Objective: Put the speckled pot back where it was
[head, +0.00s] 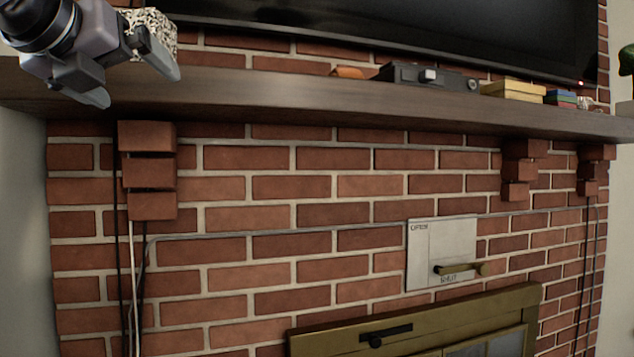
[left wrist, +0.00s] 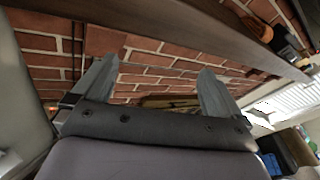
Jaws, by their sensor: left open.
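The speckled pot (head: 155,28), black and white, stands on the left end of the wooden mantel (head: 300,98) in the head view. It is partly hidden behind my left gripper (head: 136,84). The left gripper is open, with its fingers spread in front of the pot and the mantel's left end. Nothing shows between the fingers. In the left wrist view both fingers of the left gripper (left wrist: 157,80) stand apart with the brick wall between them, and I cannot make out the pot there. My right gripper is in neither view.
A dark box (head: 430,77), a yellow box (head: 513,90) and an orange item (head: 348,72) lie farther right on the mantel. A television (head: 400,30) hangs behind it. Brick corbels (head: 148,170) jut out below. The mantel is clear between the pot and the orange item.

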